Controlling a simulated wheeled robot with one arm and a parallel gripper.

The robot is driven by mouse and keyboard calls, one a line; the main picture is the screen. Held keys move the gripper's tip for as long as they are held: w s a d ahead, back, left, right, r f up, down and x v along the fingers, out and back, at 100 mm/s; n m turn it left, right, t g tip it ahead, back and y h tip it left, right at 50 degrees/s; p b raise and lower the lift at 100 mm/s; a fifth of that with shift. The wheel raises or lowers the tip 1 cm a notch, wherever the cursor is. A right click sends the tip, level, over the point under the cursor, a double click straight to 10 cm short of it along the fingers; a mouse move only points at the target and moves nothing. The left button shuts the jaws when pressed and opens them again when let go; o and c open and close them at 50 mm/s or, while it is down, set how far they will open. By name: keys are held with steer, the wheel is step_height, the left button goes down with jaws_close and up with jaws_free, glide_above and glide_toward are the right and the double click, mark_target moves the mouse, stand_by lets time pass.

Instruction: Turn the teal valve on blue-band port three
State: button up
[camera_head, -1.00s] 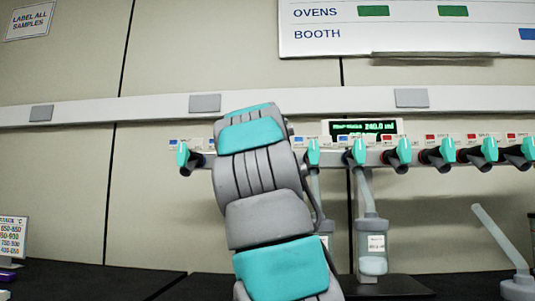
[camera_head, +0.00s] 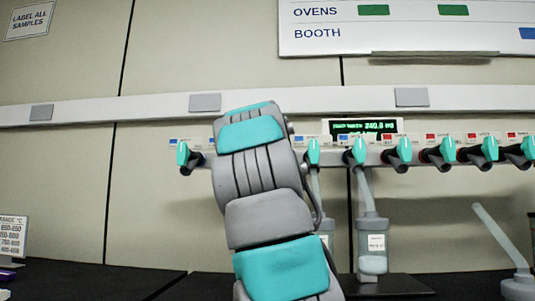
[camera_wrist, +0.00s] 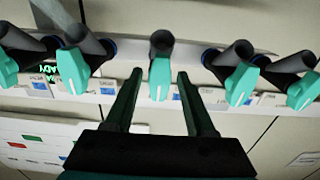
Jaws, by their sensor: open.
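The teal valve (camera_wrist: 160,78) on blue-band port three is in the middle of the wrist view, its handle lengthwise up and down in the picture. A dark port tube (camera_wrist: 162,42) is behind it. My gripper (camera_wrist: 160,74) is open, with one dark finger on each side of this valve. No contact shows, and I cannot tell how deep the handle is between the fingers. In the head view my arm hides this valve and the gripper. Neighbouring teal valves stand left (camera_wrist: 73,70) and right (camera_wrist: 241,83) of it in the wrist view.
The white manifold rail (camera_head: 335,160) carries several teal valves, with blue labels at left and red at right. A green readout (camera_head: 363,127) is above it. A loose angled tube (camera_head: 500,235) stands on the dark bench (camera_head: 95,282).

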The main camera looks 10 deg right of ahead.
steer(key=b+v, duration=0.2)
steer(key=v, duration=0.5)
steer(key=shift+s, duration=0.3)
steer(key=shift+a, duration=0.1)
